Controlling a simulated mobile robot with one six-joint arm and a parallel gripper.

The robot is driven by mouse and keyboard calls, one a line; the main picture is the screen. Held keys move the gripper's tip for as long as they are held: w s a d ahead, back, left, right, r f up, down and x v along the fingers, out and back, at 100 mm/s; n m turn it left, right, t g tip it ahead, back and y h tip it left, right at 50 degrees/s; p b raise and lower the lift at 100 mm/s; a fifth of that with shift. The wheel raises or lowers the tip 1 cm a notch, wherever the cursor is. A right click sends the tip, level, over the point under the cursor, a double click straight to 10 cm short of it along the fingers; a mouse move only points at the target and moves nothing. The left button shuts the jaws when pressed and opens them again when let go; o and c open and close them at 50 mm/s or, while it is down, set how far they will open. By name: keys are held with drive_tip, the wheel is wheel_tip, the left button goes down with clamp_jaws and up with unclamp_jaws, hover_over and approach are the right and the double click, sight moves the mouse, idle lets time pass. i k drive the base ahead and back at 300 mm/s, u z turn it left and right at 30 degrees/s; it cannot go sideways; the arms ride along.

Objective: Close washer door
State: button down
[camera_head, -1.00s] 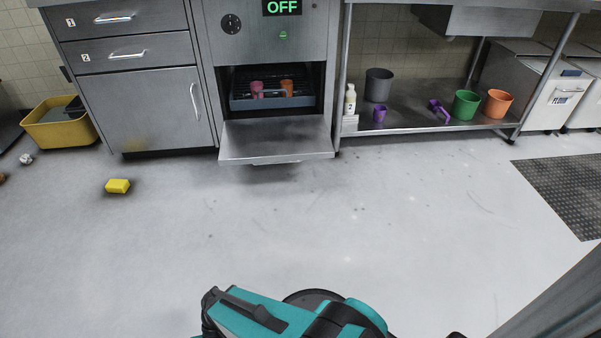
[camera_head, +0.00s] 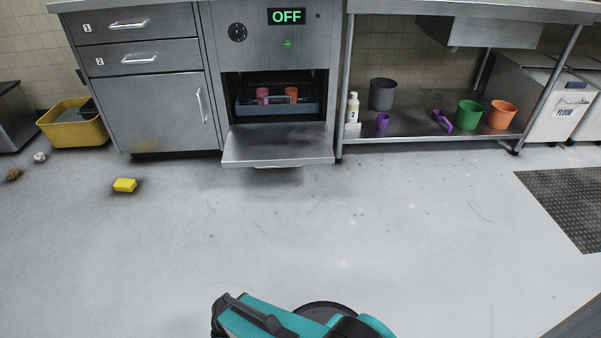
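The washer (camera_head: 287,52) stands at the back, with a green OFF display and a dial. Its door (camera_head: 278,146) is folded down and open, lying about level in front of the opening. Inside, a grey-blue rack (camera_head: 277,108) holds a pink cup (camera_head: 262,95) and an orange cup (camera_head: 291,94). My arm's teal and black links show at the bottom edge, far in front of the door. My gripper cannot be made out in this view.
A yellow sponge (camera_head: 125,185) lies on the floor at left, near a yellow tub (camera_head: 73,123). A steel shelf (camera_head: 410,127) with buckets stands right of the washer. A dark mat (camera_head: 575,205) lies far right. The middle floor is clear.

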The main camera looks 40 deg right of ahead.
sight(298, 144)
drive_tip(key=z, duration=0.1)
drive_tip(key=i, duration=0.95)
drive_tip(key=u, duration=0.05)
